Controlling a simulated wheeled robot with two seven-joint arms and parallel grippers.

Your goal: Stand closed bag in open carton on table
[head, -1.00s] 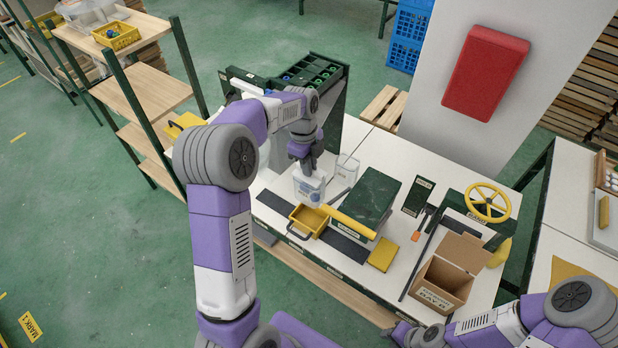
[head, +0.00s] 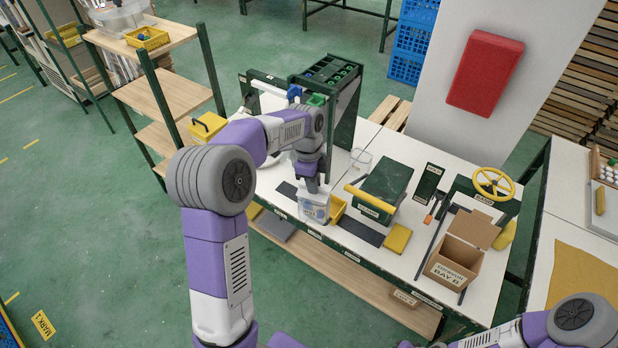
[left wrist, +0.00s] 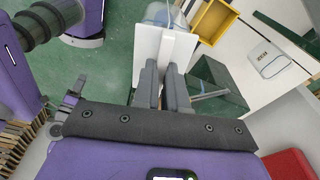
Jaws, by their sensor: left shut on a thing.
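My left gripper (head: 312,186) is shut on the closed bag (head: 315,208), a clear bag with a white top and bluish contents. The bag hangs upright near the table's front edge, in front of the left part of a small yellow tray (head: 338,209). In the left wrist view the fingers (left wrist: 164,88) pinch the bag's flat white top (left wrist: 163,50). The open brown carton (head: 452,264) stands on the table (head: 400,268) well to the right, its flap raised and its inside looking empty. My right arm shows at the bottom right; its gripper is out of frame.
Between bag and carton are a dark green box (head: 385,187) with a yellow bar and a yellow block (head: 397,238). A dark rod lies beside the carton, and a yellow handwheel (head: 492,183) stands behind it. A clear container (head: 361,160) is behind the tray.

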